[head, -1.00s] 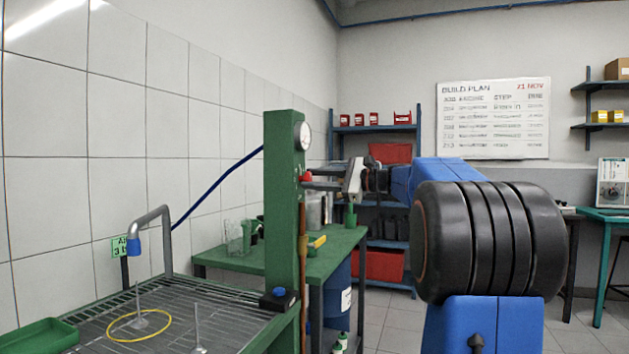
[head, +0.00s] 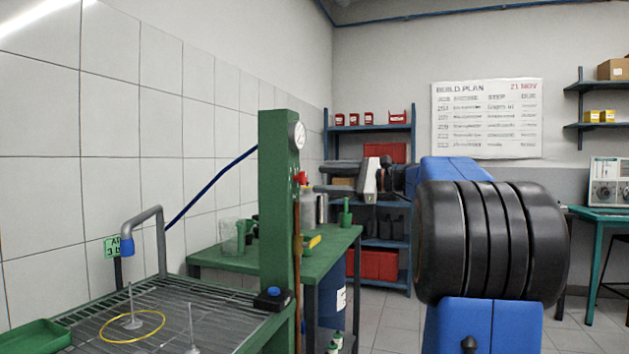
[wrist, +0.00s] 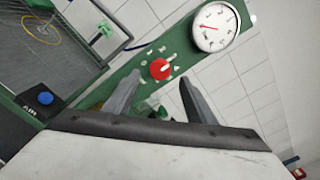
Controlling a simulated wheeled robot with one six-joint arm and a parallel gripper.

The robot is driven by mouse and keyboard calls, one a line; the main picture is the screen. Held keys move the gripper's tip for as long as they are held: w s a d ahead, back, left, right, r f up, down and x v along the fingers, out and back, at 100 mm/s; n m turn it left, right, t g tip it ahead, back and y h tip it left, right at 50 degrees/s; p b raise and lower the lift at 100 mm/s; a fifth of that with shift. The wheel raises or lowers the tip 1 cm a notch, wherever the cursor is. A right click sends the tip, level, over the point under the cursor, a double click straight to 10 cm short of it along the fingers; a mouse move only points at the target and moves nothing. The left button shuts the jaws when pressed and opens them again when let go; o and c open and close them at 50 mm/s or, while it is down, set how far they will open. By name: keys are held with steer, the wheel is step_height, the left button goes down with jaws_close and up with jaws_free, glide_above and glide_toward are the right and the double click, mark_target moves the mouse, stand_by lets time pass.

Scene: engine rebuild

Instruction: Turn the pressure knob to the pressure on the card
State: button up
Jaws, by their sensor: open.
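The red pressure knob (head: 301,178) sits on the green column (head: 277,220), below a round white gauge (head: 298,136). In the wrist view the knob (wrist: 160,68) has a ring of small marks around it, too small to read. The gauge (wrist: 215,26) shows a red needle pointing left in the picture. My gripper (head: 322,178) is open and stands back from the knob, its fingers pointing at it. In the wrist view the knob appears between and beyond the fingertips (wrist: 158,80). The green card (head: 112,247) at the left is partly hidden by a pipe; a "3" shows.
A blue button (head: 273,292) is at the column's foot beside the slatted bench (head: 236,325). A grey bent pipe (head: 160,240) and a yellow ring (head: 130,327) are on it. A green table (head: 330,250) with bottles stands behind the column.

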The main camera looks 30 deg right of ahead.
steer(key=v, duration=1.2)
stand_by(0.3)
steer(key=s+a+f+n+g+h, duration=0.2)
steer(key=s+a+f+n+g, duration=0.15)
steer(key=a+f, duration=0.8)
steer(key=s+a+f+n+g+h, duration=0.2)
steer(key=a+f+n+g, duration=0.15)
steer(key=a+f, duration=0.8)
steer(key=s+a+f+n+g+h, duration=0.1)
steer(key=s+a+f+n+h, duration=0.2)
steer(key=s+f+n, duration=0.3)
steer(key=s+a+f+n+g+h, duration=0.1)
steer(key=s+a+f+n+h, duration=0.2)
steer(key=s+f, duration=1)
steer(key=f+n+h, duration=0.1)
steer(key=n, duration=0.2)
steer(key=shift+s+a+f, duration=0.4)
